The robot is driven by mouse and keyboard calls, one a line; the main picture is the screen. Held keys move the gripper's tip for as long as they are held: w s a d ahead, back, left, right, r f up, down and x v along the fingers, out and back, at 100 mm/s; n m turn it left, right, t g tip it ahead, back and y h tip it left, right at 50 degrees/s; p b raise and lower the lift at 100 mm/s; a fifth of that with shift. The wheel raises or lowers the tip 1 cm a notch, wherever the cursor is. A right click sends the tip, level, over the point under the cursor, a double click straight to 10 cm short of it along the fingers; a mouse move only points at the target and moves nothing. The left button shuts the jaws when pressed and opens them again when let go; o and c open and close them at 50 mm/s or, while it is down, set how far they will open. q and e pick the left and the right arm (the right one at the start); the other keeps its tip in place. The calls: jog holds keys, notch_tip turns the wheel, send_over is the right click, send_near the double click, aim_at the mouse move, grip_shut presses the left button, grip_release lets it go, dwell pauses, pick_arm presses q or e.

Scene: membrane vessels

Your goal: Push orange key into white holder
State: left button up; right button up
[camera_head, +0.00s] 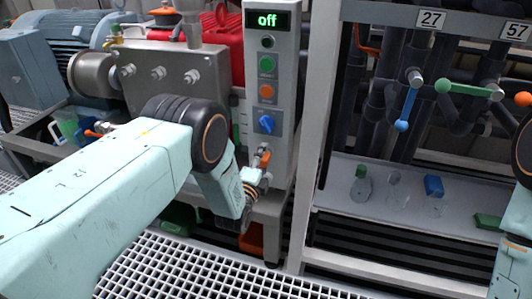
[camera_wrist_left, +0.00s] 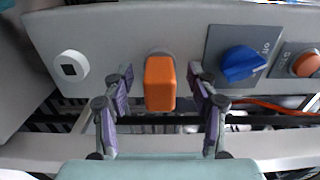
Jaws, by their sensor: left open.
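The orange key (camera_wrist_left: 160,84) is a block-shaped piece on a round grey base on the panel face. It also shows low on the control box in the head view (camera_head: 265,159). My left gripper (camera_wrist_left: 160,90) is open, with one finger on each side of the key and a visible gap on both sides. In the head view the left gripper (camera_head: 258,174) is at the bottom of the control box. The white holder (camera_wrist_left: 70,67), a round piece with a dark square hole, is on the panel left of the key in the wrist view.
A blue knob (camera_wrist_left: 240,64) and an orange button (camera_wrist_left: 306,65) are right of the key in the wrist view. The display (camera_head: 267,20) reads "off". A white post (camera_head: 318,120) stands close right of the control box. A shelf (camera_head: 340,198) holds several small items.

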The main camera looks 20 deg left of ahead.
dwell(0.7)
pick_arm(q)
grip_shut()
dwell(0.4)
jog(key=shift+s, duration=0.15)
jog(key=shift+s+a+p, duration=0.1)
jog(key=shift+s+p, duration=1.95)
jog(key=shift+s, duration=0.8)
